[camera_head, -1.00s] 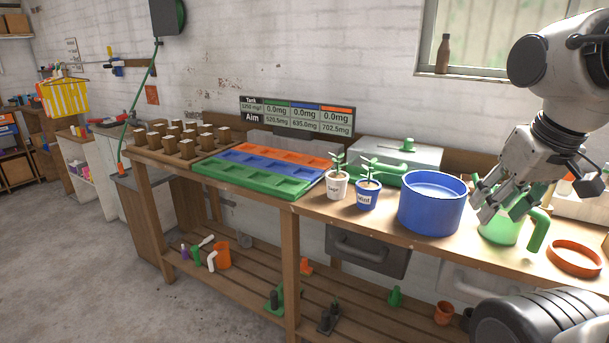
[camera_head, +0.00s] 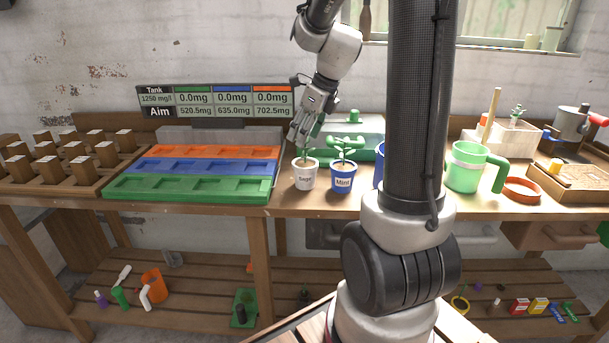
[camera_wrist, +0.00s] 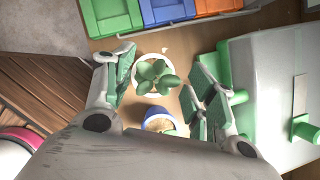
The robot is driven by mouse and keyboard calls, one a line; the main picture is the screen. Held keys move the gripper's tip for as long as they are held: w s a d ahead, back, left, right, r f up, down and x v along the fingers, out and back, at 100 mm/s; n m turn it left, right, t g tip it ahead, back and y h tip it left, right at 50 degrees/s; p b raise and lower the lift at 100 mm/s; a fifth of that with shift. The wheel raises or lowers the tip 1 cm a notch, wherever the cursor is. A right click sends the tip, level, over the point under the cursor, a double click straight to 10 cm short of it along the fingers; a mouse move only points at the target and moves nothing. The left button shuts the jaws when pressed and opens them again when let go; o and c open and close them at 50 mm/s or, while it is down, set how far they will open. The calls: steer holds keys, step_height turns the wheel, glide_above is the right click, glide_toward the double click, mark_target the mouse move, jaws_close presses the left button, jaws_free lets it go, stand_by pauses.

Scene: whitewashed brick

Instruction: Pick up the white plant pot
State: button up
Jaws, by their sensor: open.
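The white plant pot (camera_head: 306,178), labelled "Sage", stands upright on the workbench with a small green plant in it. In the wrist view I look down on its green leaves (camera_wrist: 156,77) and white rim, which lie between my fingers. My gripper (camera_head: 302,135) is open above the pot, its fingers reaching down close to the plant. In the wrist view the open gripper (camera_wrist: 160,85) has one finger on each side of the pot, apart from it.
A blue pot (camera_head: 342,180) labelled "Mint" stands just right of the white pot. A green, blue and orange tray (camera_head: 187,190) lies to the left. A grey box with green parts (camera_head: 365,130) stands behind. My arm hides part of the bench.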

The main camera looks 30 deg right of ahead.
mark_target(300, 151)
steer(key=x, duration=0.6)
steer(key=shift+s+d+f, duration=0.15)
steer(key=shift+s+f, duration=0.1)
steer(key=shift+f, duration=0.2)
jaws_close()
